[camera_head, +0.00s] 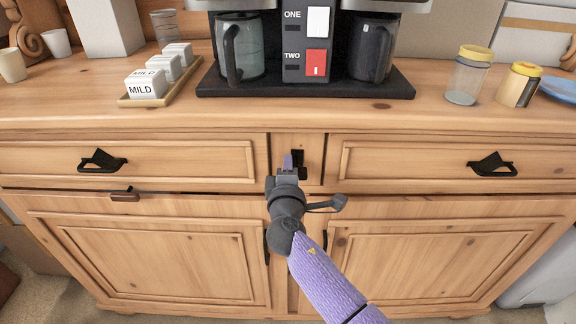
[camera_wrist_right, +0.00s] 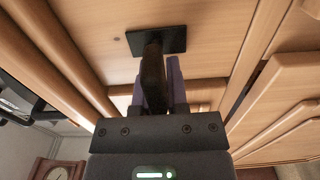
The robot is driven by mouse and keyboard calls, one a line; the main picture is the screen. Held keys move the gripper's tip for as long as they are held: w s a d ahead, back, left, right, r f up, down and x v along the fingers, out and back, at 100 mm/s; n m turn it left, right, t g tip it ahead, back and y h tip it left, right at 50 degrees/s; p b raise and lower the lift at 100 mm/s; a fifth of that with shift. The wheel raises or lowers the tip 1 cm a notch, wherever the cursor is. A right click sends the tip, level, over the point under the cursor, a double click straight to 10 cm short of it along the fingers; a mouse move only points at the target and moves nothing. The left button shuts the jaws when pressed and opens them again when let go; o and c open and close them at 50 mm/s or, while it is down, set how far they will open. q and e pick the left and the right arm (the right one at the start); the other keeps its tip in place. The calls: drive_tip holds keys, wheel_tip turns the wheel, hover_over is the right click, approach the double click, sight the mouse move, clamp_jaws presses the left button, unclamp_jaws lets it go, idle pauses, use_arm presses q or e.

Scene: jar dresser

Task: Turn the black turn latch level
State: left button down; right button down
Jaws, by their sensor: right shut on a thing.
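The black turn latch (camera_head: 299,158) is on the narrow wooden strip between the two drawers, mostly hidden behind my right gripper (camera_head: 288,163) in the head view. In the right wrist view its black plate (camera_wrist_right: 174,40) lies against the wood. Its dark lever (camera_wrist_right: 152,75) reaches between the purple fingers of my right gripper (camera_wrist_right: 155,92), which is shut on it. I cannot tell exactly how far the lever is tilted. My left gripper is not in view.
Drawers with black pulls (camera_head: 102,161) (camera_head: 491,165) flank the strip, and a small brown latch (camera_head: 125,194) sits at the left door's top. Above, the countertop (camera_head: 150,117) carries a coffee machine (camera_head: 305,88), a tray of white blocks (camera_head: 160,100) and yellow-lidded jars (camera_head: 468,80).

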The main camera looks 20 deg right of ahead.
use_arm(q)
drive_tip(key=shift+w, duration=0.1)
use_arm(e)
drive_tip(key=shift+f, duration=0.1)
drive_tip(key=c, duration=0.6)
unclamp_jaws()
drive_tip(key=shift+c, duration=0.2)
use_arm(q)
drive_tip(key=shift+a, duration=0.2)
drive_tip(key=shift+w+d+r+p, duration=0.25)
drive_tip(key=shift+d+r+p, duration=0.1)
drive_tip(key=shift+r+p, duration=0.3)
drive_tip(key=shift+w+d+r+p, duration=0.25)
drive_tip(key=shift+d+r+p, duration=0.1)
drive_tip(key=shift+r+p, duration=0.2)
use_arm(e)
drive_tip(key=v, duration=1)
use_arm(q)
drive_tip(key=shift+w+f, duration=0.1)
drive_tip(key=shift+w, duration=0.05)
